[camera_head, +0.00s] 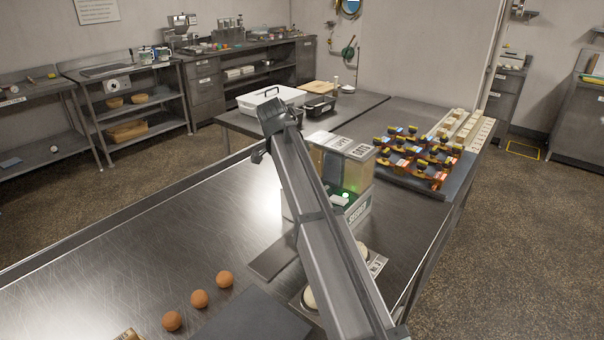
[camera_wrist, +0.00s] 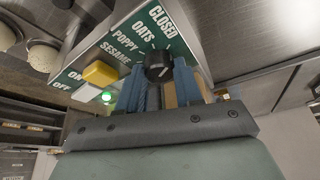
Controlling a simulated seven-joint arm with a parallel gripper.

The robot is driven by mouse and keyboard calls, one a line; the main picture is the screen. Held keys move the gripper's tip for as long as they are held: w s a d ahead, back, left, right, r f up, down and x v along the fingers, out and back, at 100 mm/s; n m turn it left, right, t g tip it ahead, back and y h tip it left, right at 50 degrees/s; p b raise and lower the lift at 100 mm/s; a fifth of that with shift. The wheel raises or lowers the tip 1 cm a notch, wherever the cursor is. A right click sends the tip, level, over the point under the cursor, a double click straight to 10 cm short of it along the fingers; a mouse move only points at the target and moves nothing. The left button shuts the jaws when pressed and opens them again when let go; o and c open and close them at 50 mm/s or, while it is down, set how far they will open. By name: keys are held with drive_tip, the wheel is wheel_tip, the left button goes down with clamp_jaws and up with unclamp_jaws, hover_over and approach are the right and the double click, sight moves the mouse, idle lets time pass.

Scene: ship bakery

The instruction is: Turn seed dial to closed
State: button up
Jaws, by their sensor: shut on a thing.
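The seed dial (camera_wrist: 158,63) is a small black round knob on a green panel (camera_wrist: 122,48) in the wrist view. CLOSED, OATS, POPPY and SESAME are printed around it. My gripper (camera_wrist: 159,80) is shut on the dial, with one blue finger on each side. A pale mark shows on the dial, but I cannot tell surely which word it points to. In the head view the seeder (camera_head: 356,212) stands on the steel table, and my arm crosses in front of it. The dial and fingers are hidden there.
A yellow button (camera_wrist: 100,73) and a lit green lamp (camera_wrist: 106,97) sit beside the dial, near ON and OFF. Several brown balls (camera_head: 199,299) lie on the table (camera_head: 130,245). The table's left is clear.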

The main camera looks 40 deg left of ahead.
drive_tip(key=o, duration=0.7)
drive_tip(key=v, duration=1.3)
drive_tip(key=shift+s+r, duration=0.25)
drive_tip(key=shift+r, duration=0.05)
drive_tip(key=shift+w, duration=0.1)
